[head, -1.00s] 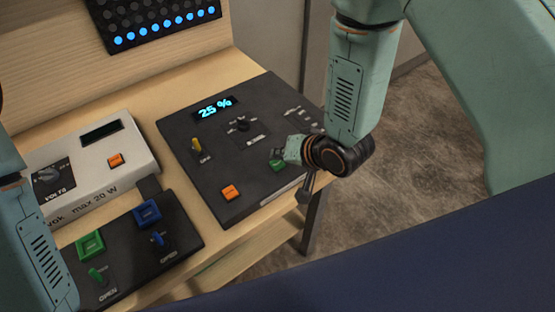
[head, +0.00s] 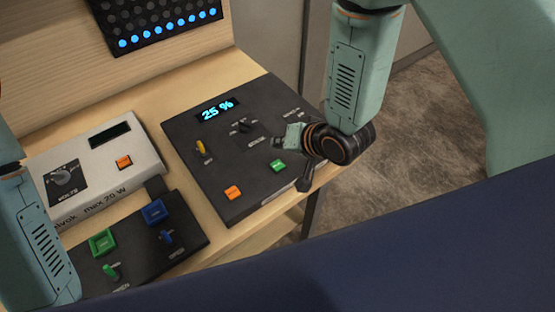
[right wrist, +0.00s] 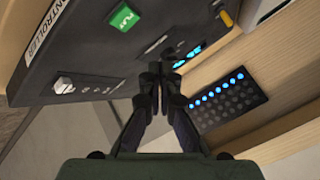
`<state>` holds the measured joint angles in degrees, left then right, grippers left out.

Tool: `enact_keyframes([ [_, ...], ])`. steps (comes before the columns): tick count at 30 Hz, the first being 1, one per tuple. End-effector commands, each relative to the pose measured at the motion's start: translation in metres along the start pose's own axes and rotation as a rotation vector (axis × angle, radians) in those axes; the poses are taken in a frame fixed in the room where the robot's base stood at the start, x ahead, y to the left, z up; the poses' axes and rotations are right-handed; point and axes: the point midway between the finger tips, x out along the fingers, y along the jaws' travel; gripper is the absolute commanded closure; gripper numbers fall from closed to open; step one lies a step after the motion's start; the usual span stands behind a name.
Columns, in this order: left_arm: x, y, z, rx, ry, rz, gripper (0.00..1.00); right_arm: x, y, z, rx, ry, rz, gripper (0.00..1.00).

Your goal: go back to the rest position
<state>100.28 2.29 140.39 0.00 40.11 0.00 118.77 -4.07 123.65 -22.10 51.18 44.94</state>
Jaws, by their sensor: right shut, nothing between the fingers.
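My right gripper (head: 279,143) hangs over the right part of the black controller console (head: 213,172), left of my dark wrist joint. In the right wrist view its two dark fingers (right wrist: 160,77) are together with nothing between them. The console shows a lit "25 %" display (head: 217,108), a yellow toggle (head: 201,147), a black knob (head: 244,126), an orange button (head: 233,193) and a green button (head: 278,166). My left arm shows at the left edge of the head view; its gripper is out of the picture.
A white volts unit (head: 95,176) and a black switch panel (head: 138,245) with green and blue controls stand left of the console on the wooden table (head: 180,96). An LED board (head: 160,20) with a lit blue row is behind. Open floor (head: 420,125) lies right.

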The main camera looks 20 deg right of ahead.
Motion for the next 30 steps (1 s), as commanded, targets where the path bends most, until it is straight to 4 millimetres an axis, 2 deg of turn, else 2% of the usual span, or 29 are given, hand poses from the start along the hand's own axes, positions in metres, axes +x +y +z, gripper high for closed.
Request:
enact_keyframes([
  [23,0.002,0.0,0.0,0.0,0.0,0.0,0.42,0.002,0.002,0.002,-0.04,-0.003,0.003,1.0],
  [27,0.002,0.0,0.0,0.0,0.0,0.0,0.42,-0.003,0.015,0.009,-0.159,-0.022,0.055,1.0],
  [29,0.004,0.0,0.0,0.0,0.0,0.0,0.42,-0.007,0.027,0.019,-0.213,-0.046,0.096,1.0],
  [30,0.013,0.0,0.0,0.0,0.0,0.0,0.42,-0.005,0.042,0.034,-0.242,-0.07,0.128,1.0],
])
